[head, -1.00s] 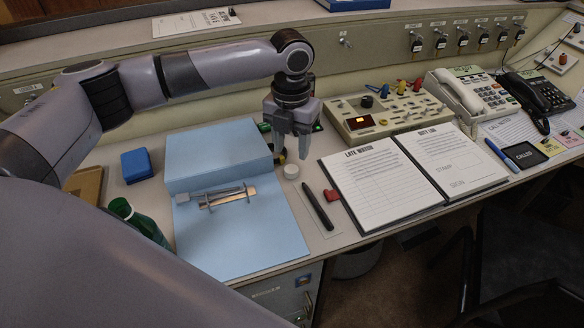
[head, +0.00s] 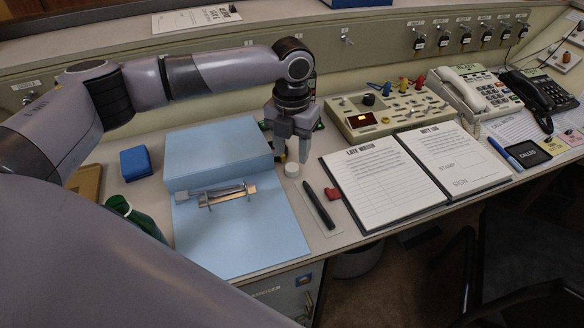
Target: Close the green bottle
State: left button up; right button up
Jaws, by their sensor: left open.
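The green bottle (head: 141,219) stands at the left front of the desk, partly hidden behind my arm. Its top looks open, with a dark mouth. A small white cap (head: 291,170) lies on the desk just right of the blue binder. My left gripper (head: 292,158) points down at the cap, its fingertips close above or around it. The gripper is open; I cannot tell whether the fingers touch the cap. My right gripper is not in view.
An open blue binder (head: 240,235) lies between bottle and cap. A black pen (head: 318,208) and an open logbook (head: 385,183) lie right of the cap. A blue box (head: 136,163) sits behind the bottle. A switch console (head: 375,115) stands behind the logbook.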

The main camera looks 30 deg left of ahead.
aim_at(292, 167)
pick_arm(q)
jog(key=f, duration=0.5)
jog(key=shift+w+a+f+b, duration=0.1)
jog(key=shift+w+a+b, duration=0.1)
jog(key=shift+w+b, duration=0.15)
jog(key=c, duration=0.8)
